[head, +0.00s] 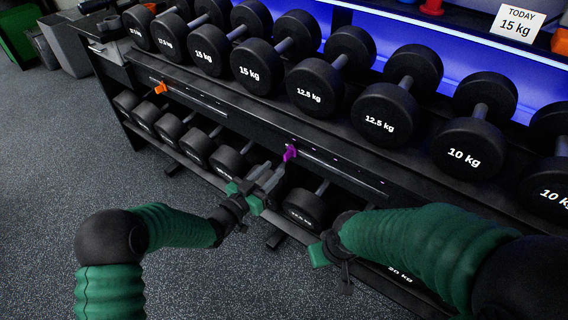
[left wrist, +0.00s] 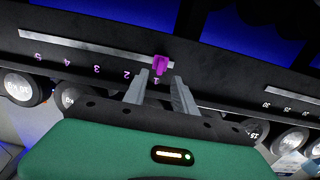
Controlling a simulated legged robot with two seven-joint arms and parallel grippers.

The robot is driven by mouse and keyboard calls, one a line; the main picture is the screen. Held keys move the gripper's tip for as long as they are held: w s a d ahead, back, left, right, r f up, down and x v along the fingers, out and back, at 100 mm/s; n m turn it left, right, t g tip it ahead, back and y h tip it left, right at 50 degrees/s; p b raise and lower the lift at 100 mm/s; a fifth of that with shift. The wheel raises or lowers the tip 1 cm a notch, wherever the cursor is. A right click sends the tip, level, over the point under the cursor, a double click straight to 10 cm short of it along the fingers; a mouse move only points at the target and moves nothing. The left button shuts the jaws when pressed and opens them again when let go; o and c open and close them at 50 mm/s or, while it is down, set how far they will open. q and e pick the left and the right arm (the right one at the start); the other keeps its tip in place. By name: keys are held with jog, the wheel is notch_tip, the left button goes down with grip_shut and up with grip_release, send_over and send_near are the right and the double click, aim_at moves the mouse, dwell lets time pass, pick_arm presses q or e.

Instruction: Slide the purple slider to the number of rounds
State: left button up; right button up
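The purple slider (head: 290,153) sits on the rail on the front of the dumbbell rack. In the left wrist view the slider (left wrist: 160,65) is at the mark 1, at one end of its slot. Numbers 2 to 5 (left wrist: 96,68) run off to the left there and look upside down. My left gripper (head: 268,174) is just in front of the slider. Its two fingers (left wrist: 161,80) are apart, one each side of the slider's line, with no clear contact. My right gripper (head: 332,258) hangs lower right, partly behind its arm; its finger opening is unclear.
An orange slider (head: 160,88) sits on the same rack front farther left. Dumbbells (head: 315,88) fill the upper shelf, and more (head: 305,206) lie below the rail. A sign (head: 516,23) reads "TODAY 15 kg". Grey floor (head: 60,180) is open at left.

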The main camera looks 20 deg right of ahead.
aim_at(284, 158)
pick_arm(q)
jog(key=b+x, duration=0.1)
jog(key=x, duration=0.4)
jog(key=shift+w+d+f, duration=0.2)
jog(key=shift+w+d+r+b, duration=0.2)
jog(key=shift+w+d+b, duration=0.1)
jog(key=shift+w+d, duration=0.1)
jog(key=shift+s, duration=0.1)
jog(key=shift+c, duration=0.4)
grip_shut()
